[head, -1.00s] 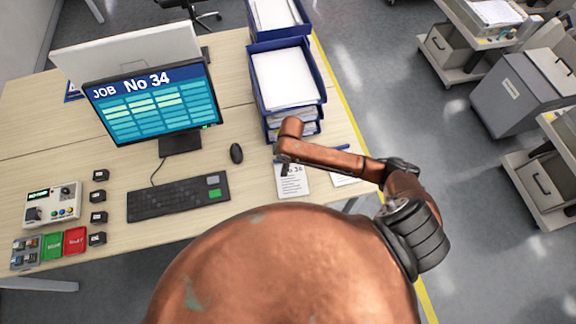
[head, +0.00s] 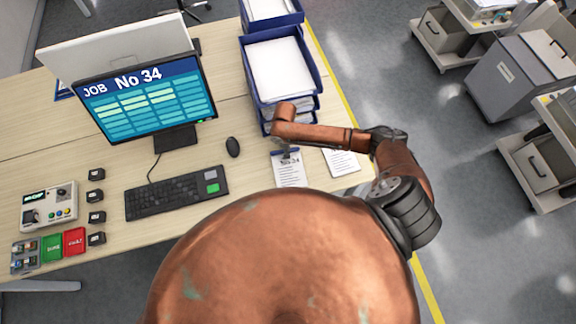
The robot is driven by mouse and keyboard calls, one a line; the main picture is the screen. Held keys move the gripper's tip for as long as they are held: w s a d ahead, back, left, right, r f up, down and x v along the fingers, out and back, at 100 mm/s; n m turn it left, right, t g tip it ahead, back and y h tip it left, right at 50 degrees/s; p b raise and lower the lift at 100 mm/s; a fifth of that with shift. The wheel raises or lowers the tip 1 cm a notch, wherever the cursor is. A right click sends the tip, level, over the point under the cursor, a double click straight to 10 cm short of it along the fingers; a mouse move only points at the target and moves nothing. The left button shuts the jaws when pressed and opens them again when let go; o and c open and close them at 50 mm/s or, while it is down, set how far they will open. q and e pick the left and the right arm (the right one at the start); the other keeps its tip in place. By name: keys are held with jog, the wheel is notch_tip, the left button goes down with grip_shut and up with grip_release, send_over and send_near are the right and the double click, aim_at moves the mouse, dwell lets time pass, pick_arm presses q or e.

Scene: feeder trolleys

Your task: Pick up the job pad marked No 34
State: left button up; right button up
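The job pad marked No 34 (head: 291,173) is a white sheet with a blue top edge, lying on the desk right of the mouse. My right arm reaches in from the right, above the pads. My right gripper (head: 287,154) points down at the top edge of the No 34 pad. It is small and partly hidden by the arm, so I cannot tell whether it is open or touches the pad. A second pad (head: 342,163) lies to the right, its top covered by my arm. My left gripper is not in view.
A blue paper tray stack (head: 318,78) stands just behind the pads. The mouse (head: 233,147), keyboard (head: 178,193) and monitor (head: 150,100) reading JOB No 34 are to the left. A control box (head: 50,206) sits far left. Trolleys (head: 540,165) stand across the floor.

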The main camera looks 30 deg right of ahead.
grip_shut()
dwell(0.4)
dwell(0.4)
